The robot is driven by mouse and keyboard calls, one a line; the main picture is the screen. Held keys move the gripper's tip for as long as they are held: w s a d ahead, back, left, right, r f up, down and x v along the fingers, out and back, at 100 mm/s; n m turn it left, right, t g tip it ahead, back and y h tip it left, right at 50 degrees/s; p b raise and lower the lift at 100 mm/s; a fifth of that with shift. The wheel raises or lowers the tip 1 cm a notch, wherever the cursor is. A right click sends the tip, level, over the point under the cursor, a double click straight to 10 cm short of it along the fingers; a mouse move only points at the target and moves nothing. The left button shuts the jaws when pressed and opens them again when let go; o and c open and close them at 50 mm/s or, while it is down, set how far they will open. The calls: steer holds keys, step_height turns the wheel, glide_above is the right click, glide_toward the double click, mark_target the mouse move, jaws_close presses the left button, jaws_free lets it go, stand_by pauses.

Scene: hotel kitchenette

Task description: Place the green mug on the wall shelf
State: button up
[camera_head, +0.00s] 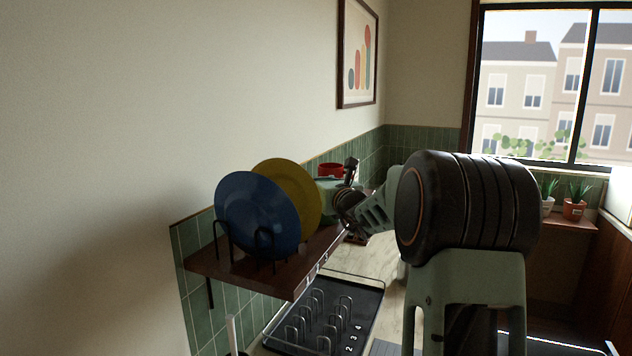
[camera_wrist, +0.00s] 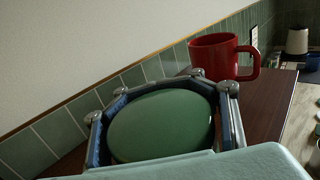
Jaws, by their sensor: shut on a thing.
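The green mug (camera_wrist: 160,128) fills the middle of the wrist view as a rounded green face, framed by the dark fingers of my gripper (camera_wrist: 162,103). My gripper is shut on it. The brown wall shelf (camera_wrist: 268,108) lies beyond and beneath them in that view; whether the mug touches it I cannot tell. In the head view the shelf (camera_head: 318,254) runs along the left wall.
A red mug (camera_wrist: 213,55) stands on the shelf just beyond my gripper. A blue plate (camera_head: 257,213) and a yellow plate (camera_head: 291,190) stand upright in a rack at the shelf's near end. A dark drying rack (camera_head: 335,318) is below. Bare shelf shows right of my gripper.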

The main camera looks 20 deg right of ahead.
steer(key=o, duration=2)
steer(key=shift+c, duration=0.2)
steer(key=shift+r, duration=0.1)
steer(key=shift+s, duration=0.35)
steer(key=b, duration=0.3)
glide_above(325, 219)
steer(key=s+d, duration=0.2)
steer(key=shift+a, duration=0.15)
steer(key=shift+w, duration=0.1)
